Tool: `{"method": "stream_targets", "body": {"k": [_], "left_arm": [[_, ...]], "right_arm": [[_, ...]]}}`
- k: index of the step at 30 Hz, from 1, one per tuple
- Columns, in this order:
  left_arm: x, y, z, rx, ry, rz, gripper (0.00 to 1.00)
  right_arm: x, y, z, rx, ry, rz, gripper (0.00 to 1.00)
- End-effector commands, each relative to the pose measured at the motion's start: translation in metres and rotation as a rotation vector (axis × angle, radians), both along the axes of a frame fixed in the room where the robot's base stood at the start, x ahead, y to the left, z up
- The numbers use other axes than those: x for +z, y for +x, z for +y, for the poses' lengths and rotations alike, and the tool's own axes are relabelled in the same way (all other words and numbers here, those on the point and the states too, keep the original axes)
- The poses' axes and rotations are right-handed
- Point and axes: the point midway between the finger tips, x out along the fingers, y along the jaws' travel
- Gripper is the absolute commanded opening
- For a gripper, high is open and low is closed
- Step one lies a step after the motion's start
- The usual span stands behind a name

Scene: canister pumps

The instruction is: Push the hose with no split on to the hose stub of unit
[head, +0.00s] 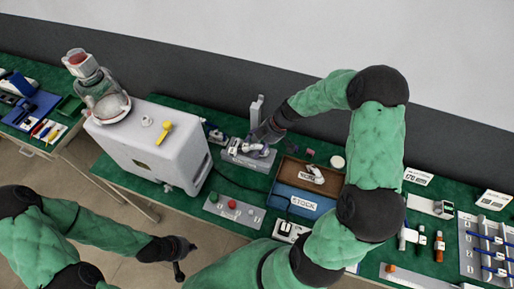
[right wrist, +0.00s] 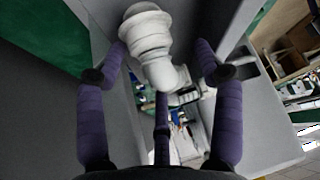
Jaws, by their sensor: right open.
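My right gripper (head: 262,138) is over a small grey block (head: 240,158) on the green bench. In the right wrist view its purple fingers (right wrist: 158,72) are spread apart. A white ribbed elbow-shaped piece (right wrist: 148,38) lies between and beyond them, and I cannot tell whether they touch it. In the head view, white parts (head: 255,151) show at the block, partly under the gripper. My left gripper (head: 183,262) hangs empty over the floor in front of the bench, its fingers apart. I cannot make out which hose has a split, nor the hose stub.
A large white housing (head: 150,140) stands left of the block. A box marked STOCK (head: 282,190) with a white part (head: 315,173) in it stands to the right. A grey plate (head: 225,213) with red and green knobs lies in front. A wall runs behind the bench.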

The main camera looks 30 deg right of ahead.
Motion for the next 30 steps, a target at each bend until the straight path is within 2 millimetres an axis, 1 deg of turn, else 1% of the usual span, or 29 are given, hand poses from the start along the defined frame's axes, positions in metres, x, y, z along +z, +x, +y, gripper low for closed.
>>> {"method": "stream_targets", "body": {"k": [2,3,5,6,8,9,14,15,23,26,30], "left_arm": [[0.0,0.0,0.0,0.0,0.0,0.0,0.0],[0.0,0.0,0.0,0.0,0.0,0.0,0.0],[0.0,0.0,0.0,0.0,0.0,0.0,0.0],[0.0,0.0,0.0,0.0,0.0,0.0,0.0],[0.0,0.0,0.0,0.0,0.0,0.0,0.0],[0.0,0.0,0.0,0.0,0.0,0.0,0.0],[0.0,0.0,0.0,0.0,0.0,0.0,0.0],[0.0,0.0,0.0,0.0,0.0,0.0,0.0],[0.0,0.0,0.0,0.0,0.0,0.0,0.0],[0.001,0.0,0.0,0.0,0.0,0.0,0.0],[0.003,0.0,0.0,0.0,0.0,0.0,0.0]], "right_arm": [[0.0,0.0,0.0,0.0,0.0,0.0,0.68],[0.0,0.0,0.0,0.0,0.0,0.0,0.62],[0.0,0.0,0.0,0.0,0.0,0.0,0.45],[0.0,0.0,0.0,0.0,0.0,0.0,0.34],[0.0,0.0,0.0,0.0,0.0,0.0,0.17],[0.0,0.0,0.0,0.0,0.0,0.0,0.06],[0.0,0.0,-0.001,0.0,0.0,-0.001,0.05],[0.001,0.0,-0.001,0.0,0.0,-0.001,0.0],[0.002,0.001,-0.001,-0.001,-0.002,-0.002,0.0],[0.007,0.001,-0.001,-0.001,-0.002,-0.004,0.0],[0.021,0.002,-0.002,-0.001,-0.005,-0.007,0.0]]}}
